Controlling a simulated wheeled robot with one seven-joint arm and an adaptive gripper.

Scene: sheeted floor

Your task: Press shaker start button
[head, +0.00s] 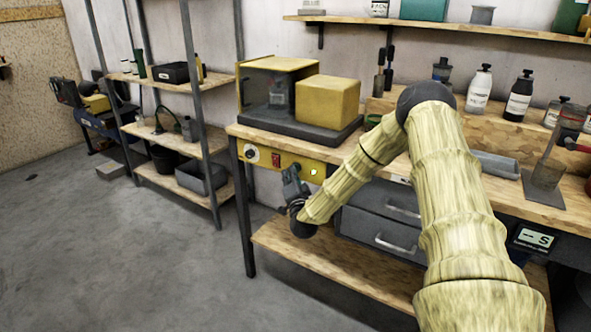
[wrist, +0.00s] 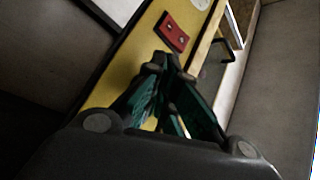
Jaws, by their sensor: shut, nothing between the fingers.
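The shaker (head: 327,100) is a yellow housing with a dark window on a dark base, standing on the left end of the bench. A yellow control panel (head: 262,155) is on the bench front below it, with a pale round dial, a red switch (head: 276,160) and a small pale round spot (head: 313,171) that may be a button. My gripper (head: 290,170) is in front of the panel, right of the red switch. In the wrist view my shut, empty gripper (wrist: 170,62) points at the yellow panel (wrist: 125,65), with the red switch (wrist: 172,32) beyond the tips. Contact cannot be told.
The wooden bench (head: 520,205) has grey drawers (head: 385,215) under it, right of my gripper. Several bottles (head: 479,90) stand at the back of the bench. A shelf rack (head: 160,130) stands to the left. The concrete floor (head: 130,260) at left front is clear.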

